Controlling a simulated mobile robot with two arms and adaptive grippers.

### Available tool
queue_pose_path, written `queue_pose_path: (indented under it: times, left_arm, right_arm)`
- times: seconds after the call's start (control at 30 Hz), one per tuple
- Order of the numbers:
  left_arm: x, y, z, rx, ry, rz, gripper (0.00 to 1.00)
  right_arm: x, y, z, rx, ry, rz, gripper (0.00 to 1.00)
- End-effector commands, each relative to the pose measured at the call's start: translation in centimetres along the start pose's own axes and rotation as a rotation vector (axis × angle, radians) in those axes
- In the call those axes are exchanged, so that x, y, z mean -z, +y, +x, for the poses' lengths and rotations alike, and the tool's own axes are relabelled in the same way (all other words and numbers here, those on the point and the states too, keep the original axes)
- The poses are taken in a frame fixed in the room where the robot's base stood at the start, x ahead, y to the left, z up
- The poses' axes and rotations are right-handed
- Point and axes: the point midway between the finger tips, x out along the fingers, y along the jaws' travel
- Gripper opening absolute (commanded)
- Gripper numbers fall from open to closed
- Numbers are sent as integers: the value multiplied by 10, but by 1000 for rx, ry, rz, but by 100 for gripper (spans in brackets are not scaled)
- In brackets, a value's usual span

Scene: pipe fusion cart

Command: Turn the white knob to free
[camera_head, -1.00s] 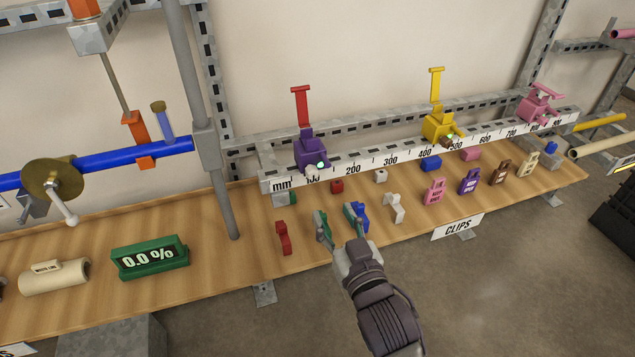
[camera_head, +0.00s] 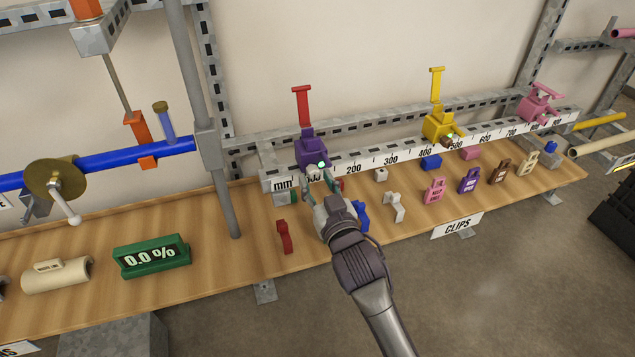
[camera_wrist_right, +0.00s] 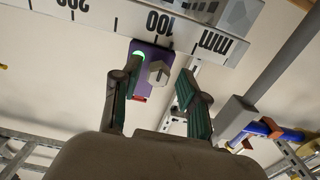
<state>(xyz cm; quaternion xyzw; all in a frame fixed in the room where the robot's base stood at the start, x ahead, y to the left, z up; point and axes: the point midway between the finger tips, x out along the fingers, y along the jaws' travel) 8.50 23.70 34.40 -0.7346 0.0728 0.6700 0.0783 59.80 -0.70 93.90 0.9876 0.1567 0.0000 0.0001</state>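The white knob (camera_wrist_right: 158,72) shows in the right wrist view on the front of the purple clamp (camera_head: 311,149), below a small green light. The clamp sits near the 100 mark of the ruler rail and has a red lever on top. In the head view the knob is small and close to my fingertips. My right gripper (camera_head: 320,186) is open in front of it. In the wrist view its two fingers (camera_wrist_right: 160,88) stand on either side of the knob, with a gap at each side. I cannot tell how far the tips are in depth. My left gripper is not in view.
The ruler rail (camera_head: 375,160) runs behind the wooden shelf (camera_head: 215,265). Several coloured clips stand on the shelf under my right arm, including a red clip (camera_head: 283,236) and a white clip (camera_head: 394,206). A yellow clamp (camera_head: 437,125) is further right. A grey post (camera_head: 205,130) stands to the left.

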Motion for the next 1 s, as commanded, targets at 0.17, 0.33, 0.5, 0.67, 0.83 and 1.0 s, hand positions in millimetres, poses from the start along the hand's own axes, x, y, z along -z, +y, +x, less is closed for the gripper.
queue_pose_path:
  times: [0.17, 0.33, 0.5, 0.67, 0.83, 1.0]
  left_arm:
    - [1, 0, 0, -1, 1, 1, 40]
    - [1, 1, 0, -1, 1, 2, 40]
    - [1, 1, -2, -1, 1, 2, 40]
    - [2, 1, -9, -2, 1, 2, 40]
    - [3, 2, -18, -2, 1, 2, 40]
    - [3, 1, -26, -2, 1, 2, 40]
  right_arm:
    - [0, 0, 0, 0, 0, 0, 9]
    - [0, 0, 0, 0, 0, 0, 0]
    - [1, 0, 0, 0, 0, -20, 0]
    - [2, 0, 0, 0, -1, -85, 0]
    - [2, 1, 0, 0, -1, -199, 0]
    - [2, 2, 0, 0, -3, -330, 0]
